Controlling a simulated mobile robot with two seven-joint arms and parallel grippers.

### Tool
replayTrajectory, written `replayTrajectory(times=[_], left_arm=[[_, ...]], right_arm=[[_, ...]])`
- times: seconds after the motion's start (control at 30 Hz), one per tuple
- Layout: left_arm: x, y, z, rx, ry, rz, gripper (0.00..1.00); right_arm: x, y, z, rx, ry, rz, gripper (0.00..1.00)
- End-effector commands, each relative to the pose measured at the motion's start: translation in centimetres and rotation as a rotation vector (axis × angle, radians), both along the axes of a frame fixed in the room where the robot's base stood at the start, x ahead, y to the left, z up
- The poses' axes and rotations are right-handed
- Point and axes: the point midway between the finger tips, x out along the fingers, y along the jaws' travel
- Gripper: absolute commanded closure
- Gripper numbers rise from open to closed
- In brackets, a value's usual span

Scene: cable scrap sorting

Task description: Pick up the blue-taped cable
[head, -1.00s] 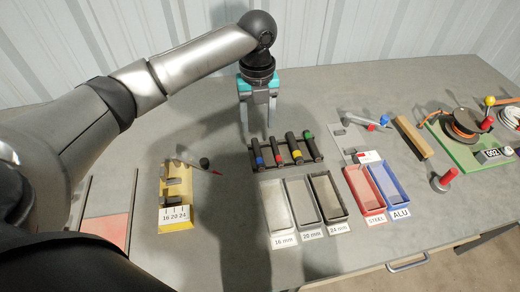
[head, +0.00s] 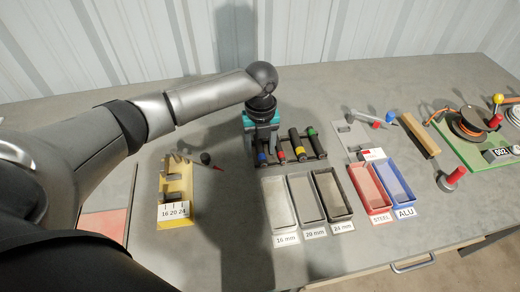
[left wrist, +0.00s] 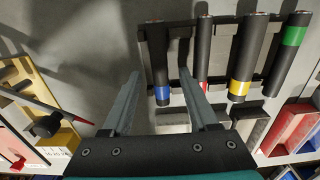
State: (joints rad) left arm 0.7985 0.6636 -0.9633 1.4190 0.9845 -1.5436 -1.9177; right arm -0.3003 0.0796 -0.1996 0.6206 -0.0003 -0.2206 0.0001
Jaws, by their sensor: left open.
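The blue-taped cable (head: 261,158) is a short black piece with a blue band, lying at the left end of a dark rack (head: 318,144). My left gripper (head: 261,143) is over that end of the rack and hides most of the cable in the head view. In the left wrist view, the open fingers (left wrist: 159,74) appear on either side of the blue-taped cable (left wrist: 159,62), its blue band between them. The right finger overlaps the gap toward the red-taped cable (left wrist: 203,60). I cannot tell how far the fingertips are above the cable. My right gripper is not in view.
Yellow-taped (head: 297,148) and green-taped (head: 314,140) cables lie farther right on the rack. Grey bins (head: 279,226), a red bin (head: 372,206) and a blue bin (head: 408,196) stand in front and right. A yellow gauge block (head: 174,222) stands left.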

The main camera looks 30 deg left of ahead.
Motion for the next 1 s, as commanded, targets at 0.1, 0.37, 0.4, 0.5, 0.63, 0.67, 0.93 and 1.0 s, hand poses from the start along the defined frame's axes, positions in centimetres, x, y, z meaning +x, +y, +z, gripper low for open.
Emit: replayTrajectory(times=[0.1, 0.37, 0.4, 0.5, 0.63, 0.67, 0.93, 1.0], left_arm=[[0.00, -0.03, 0.04, 0.000, 0.000, 0.000, 0.41], [0.00, -0.04, 0.07, -0.001, -0.001, 0.000, 0.70], [0.00, -0.04, 0.07, -0.001, -0.001, 0.000, 0.75], [0.01, -0.03, 0.07, -0.001, -0.001, 0.000, 0.86], [0.01, -0.03, 0.08, -0.001, -0.001, 0.000, 1.00], [0.00, -0.02, 0.08, -0.001, -0.001, 0.000, 1.00], [0.03, -0.02, 0.10, -0.001, -0.001, 0.000, 1.00], [0.03, -0.02, 0.10, -0.001, -0.001, 0.000, 1.00]], right_arm=[[0.00, 0.02, 0.02, 0.000, 0.000, 0.000, 0.50], [0.01, 0.02, 0.02, 0.000, 0.000, 0.000, 0.50], [0.01, 0.02, 0.02, 0.000, -0.001, 0.000, 0.50], [0.01, 0.02, 0.02, 0.000, -0.001, 0.000, 0.50], [0.01, 0.03, 0.02, 0.000, -0.001, 0.000, 0.50], [0.01, 0.02, 0.02, 0.000, -0.001, 0.000, 0.50], [0.00, 0.03, 0.02, 0.000, -0.001, 0.000, 0.50], [0.00, 0.03, 0.02, 0.000, -0.001, 0.000, 0.50]])
